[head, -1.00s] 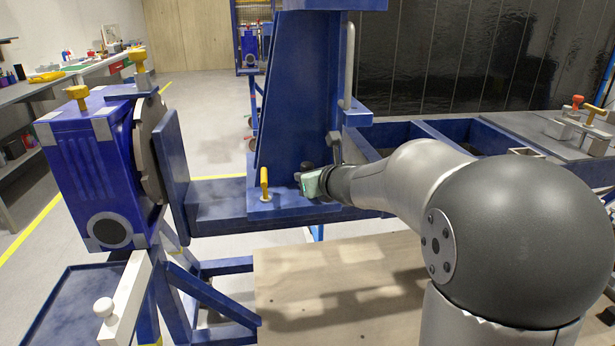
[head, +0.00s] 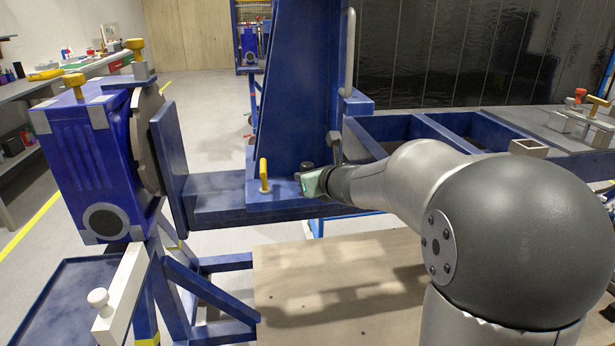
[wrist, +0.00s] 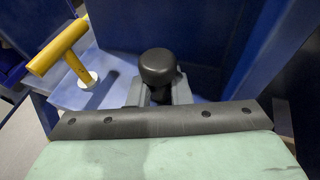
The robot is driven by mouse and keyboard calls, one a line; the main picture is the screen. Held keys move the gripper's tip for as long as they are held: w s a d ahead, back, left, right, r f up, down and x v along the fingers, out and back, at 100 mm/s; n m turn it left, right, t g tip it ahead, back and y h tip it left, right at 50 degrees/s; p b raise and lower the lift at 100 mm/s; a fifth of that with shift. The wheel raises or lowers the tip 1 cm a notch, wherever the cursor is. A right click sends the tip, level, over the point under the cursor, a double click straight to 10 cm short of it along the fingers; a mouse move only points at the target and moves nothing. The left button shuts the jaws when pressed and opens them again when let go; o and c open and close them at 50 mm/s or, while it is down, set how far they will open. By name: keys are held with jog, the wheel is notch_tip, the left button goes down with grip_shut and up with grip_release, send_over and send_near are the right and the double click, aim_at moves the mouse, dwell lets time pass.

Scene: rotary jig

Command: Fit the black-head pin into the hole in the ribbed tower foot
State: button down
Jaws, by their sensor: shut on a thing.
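The black-head pin (wrist: 157,66) stands between the two fingers of my gripper (wrist: 158,92) in the wrist view. The gripper is shut on it below the round black head. The pin's lower end is hidden. In the head view my gripper (head: 312,181) is low at the base of the blue ribbed tower (head: 295,90), above or at its foot (head: 280,203). A yellow T-handled pin (head: 264,174) stands in the foot to the left; in the wrist view the yellow pin (wrist: 60,48) rises from a white collar. I cannot see the hole or tell whether the pin is in it.
The tower wall rises close behind and right of my gripper. A blue gearbox housing (head: 88,165) with a round plate stands at left. A wooden board (head: 330,295) lies below in front. A grey bench top (head: 545,135) with clamps is at right.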

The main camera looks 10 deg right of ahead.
jog(key=shift+f+b, duration=0.65)
jog(key=c, duration=1.3)
grip_release()
jog(key=shift+o, duration=0.2)
jog(key=shift+f, duration=0.1)
jog(key=shift+s, duration=0.15)
jog(key=p+v, duration=0.3)
jog(key=v, duration=1.4)
jog(key=shift+r+p, duration=0.35)
jog(key=shift+p, duration=0.05)
jog(key=shift+d, duration=0.1)
